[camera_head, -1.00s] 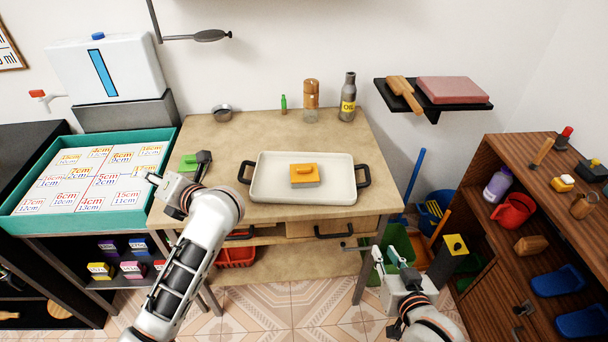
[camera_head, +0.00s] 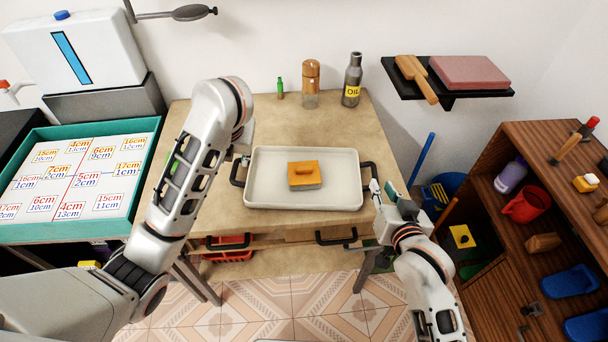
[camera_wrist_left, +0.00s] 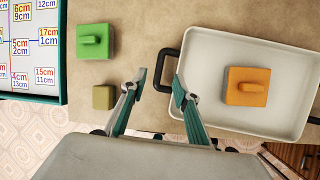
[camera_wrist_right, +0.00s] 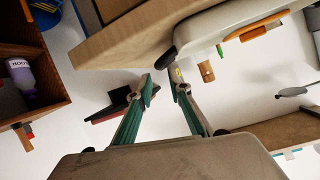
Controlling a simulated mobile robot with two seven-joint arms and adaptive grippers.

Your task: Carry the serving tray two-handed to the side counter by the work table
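The white serving tray (camera_head: 262,194) with black handles lies on the work table (camera_head: 200,205). An orange block with a knob (camera_head: 303,174) sits on it. My left gripper (camera_wrist_left: 159,76) is open, with the tray's left handle (camera_wrist_left: 165,68) showing between its fingertips; I cannot tell how far away the handle is. My left arm mostly hides this gripper in the head view. My right gripper (camera_head: 382,192) is open just right of the tray's right handle (camera_head: 369,170). In the right wrist view the handle end (camera_wrist_right: 165,57) shows near the fingertips.
A brown wooden counter (camera_head: 540,145) with bottles and tools stands at the right. A green block (camera_wrist_left: 94,41) lies left of the tray. An oil bottle (camera_head: 352,82) stands behind it. A wall shelf (camera_head: 460,95) hangs at upper right.

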